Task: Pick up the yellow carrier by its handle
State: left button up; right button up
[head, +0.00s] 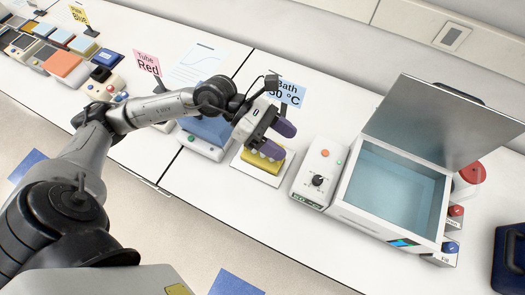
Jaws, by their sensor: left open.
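The yellow carrier (254,168) sits on a white pad (282,176) on the bench, left of the water bath. My left gripper (278,140) is above it with its dark purple fingers parted. The gripper and its fingers cover the upper part of the carrier, so I cannot see its handle clearly. I cannot tell whether the fingers touch it. My right gripper does not show.
An open water bath (393,195) with a raised lid (445,120) and a control box (316,178) stands to the right. A blue device (207,132) stands close on the left. Red containers and a dark blue case (510,262) are farther right. Bare bench lies in front.

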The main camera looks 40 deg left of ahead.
pick_arm(q)
jog(key=w+a+f+m+y+b, duration=0.25)
jog(key=a+f+y+b, duration=0.25)
jog(key=a+f+y, duration=0.65)
jog(key=shift+h, duration=0.85)
jog(key=x, duration=0.3)
jog(key=a+b+x, duration=0.1)
jog(key=x, duration=0.1)
jog(key=shift+w+f, duration=0.35)
jog(key=shift+f, duration=0.15)
jog(key=shift+x, duration=1)
jog(key=shift+b+x, duration=0.4)
jog(key=shift+x, duration=1.55)
jog(key=shift+s+a, duration=0.1)
jog(key=shift+s, duration=0.1)
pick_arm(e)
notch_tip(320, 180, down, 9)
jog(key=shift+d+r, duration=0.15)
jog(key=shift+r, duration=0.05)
pick_arm(q)
jog(key=shift+f, duration=0.15)
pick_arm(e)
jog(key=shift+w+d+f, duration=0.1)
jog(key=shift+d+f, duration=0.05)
pick_arm(q)
jog(key=shift+f+b, duration=0.15)
jog(key=shift+b, duration=0.25)
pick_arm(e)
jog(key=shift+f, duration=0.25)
